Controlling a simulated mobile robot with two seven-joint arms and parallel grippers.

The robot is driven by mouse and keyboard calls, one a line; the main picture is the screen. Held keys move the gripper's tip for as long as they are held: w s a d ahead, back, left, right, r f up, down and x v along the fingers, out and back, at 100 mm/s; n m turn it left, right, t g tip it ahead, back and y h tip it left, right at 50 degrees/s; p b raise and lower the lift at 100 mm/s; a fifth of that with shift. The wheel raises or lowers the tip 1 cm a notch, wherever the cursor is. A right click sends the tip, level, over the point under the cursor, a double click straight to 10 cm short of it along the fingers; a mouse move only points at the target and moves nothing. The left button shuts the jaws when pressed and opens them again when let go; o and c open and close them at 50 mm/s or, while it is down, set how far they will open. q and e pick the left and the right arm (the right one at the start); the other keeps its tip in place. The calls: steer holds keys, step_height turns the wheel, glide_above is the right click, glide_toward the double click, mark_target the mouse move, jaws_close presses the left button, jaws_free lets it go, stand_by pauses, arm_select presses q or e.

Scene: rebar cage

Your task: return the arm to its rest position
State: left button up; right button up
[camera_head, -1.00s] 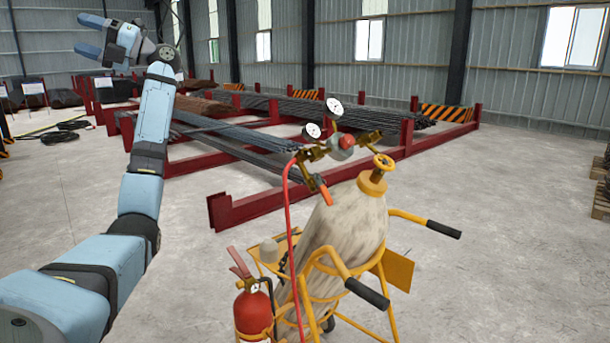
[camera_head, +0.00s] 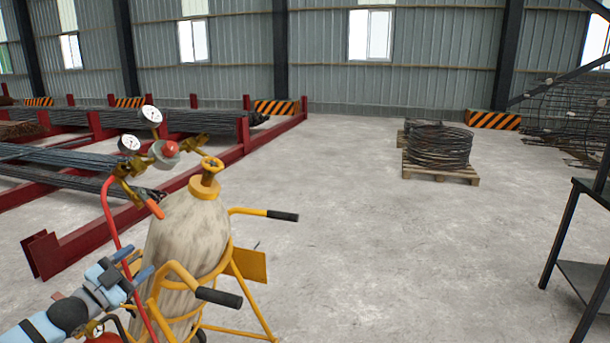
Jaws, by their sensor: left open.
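My left arm comes in at the lower left corner, low in the view. My left gripper (camera_head: 132,266) is open and empty, with its blue fingers pointing up and to the right. It appears in front of the left side of the gas cylinder (camera_head: 187,240) on its yellow cart (camera_head: 250,265). I cannot tell whether it touches the cart or the red hose (camera_head: 108,215). My right arm and gripper are out of view.
Two gauges (camera_head: 151,115) and a valve top the cylinder; black-gripped handles (camera_head: 219,298) stick out right. Red racks (camera_head: 75,245) with steel bars stand behind. A wire coil (camera_head: 438,145) lies on a pallet. A dark shelf (camera_head: 585,275) stands right. The middle floor is clear.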

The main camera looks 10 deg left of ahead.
arm_select(q)
steer(key=s+d+f+g+y, duration=0.1)
steer(key=s+d+f+g, duration=0.3)
steer(key=f, duration=0.5)
steer(key=s+d+f+g+y, duration=0.1)
steer(key=s+f+g, duration=0.1)
steer(key=s+f, duration=0.55)
steer(key=s+d+f+g+y, duration=0.1)
steer(key=s+d+f+g, duration=0.1)
steer(key=s+f, duration=0.5)
steer(key=s+d+f+g+y, duration=0.1)
steer(key=s+d+f+g, duration=0.2)
steer(key=s+f, duration=0.4)
steer(key=d+f+n+t, duration=0.15)
steer(key=d+n, duration=0.75)
steer(key=d, duration=1.2)
step_height(320, 180, up, 12)
steer(key=s+t+p, duration=0.1)
steer(key=p, duration=1.1)
steer(key=shift+s+h+p, duration=0.15)
steer(key=shift+h+p, duration=0.25)
